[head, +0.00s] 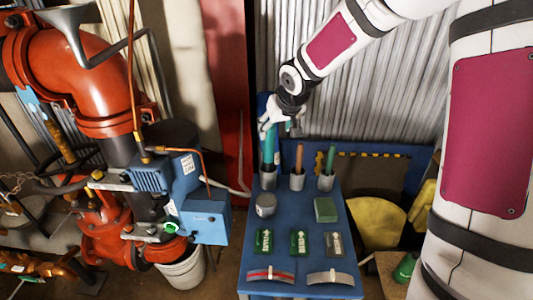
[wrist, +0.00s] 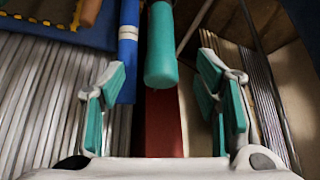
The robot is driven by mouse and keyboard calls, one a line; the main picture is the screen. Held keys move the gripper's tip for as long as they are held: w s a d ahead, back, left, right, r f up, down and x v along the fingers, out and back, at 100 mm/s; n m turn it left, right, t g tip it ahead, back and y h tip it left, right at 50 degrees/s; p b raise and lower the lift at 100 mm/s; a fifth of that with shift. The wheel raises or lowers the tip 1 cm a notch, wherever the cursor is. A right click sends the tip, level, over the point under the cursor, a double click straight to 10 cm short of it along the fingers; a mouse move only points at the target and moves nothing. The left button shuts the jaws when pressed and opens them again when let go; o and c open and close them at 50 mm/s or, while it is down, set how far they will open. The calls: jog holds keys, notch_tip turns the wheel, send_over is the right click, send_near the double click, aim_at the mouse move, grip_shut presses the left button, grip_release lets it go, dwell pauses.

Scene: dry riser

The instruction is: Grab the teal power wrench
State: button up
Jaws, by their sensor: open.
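A teal handle (head: 268,148), likely the teal power wrench, stands upright in the left metal cup (head: 268,180) at the back of the blue table. In the wrist view a rounded teal handle end (wrist: 160,50) lies between my fingers' lines, slightly ahead of them. My gripper (head: 276,120) is above and close to the teal handle in the head view. In the wrist view my gripper (wrist: 164,92) is open, with teal pads on both sides and nothing between them. The tool's lower end is hidden in the cup.
An orange-brown handle (head: 299,157) and a green handle (head: 331,157) stand in cups to the right. The blue table (head: 285,215) holds small boxes, a grey jar (head: 266,205) and curved gauges. Red pipework (head: 105,80) is at left. A corrugated wall is behind.

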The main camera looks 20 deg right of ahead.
aim_at(270, 138)
jog(key=b+x, duration=0.1)
jog(key=x, duration=1)
jog(key=shift+w+f, duration=0.1)
jog(key=shift+c, duration=0.6)
grip_shut()
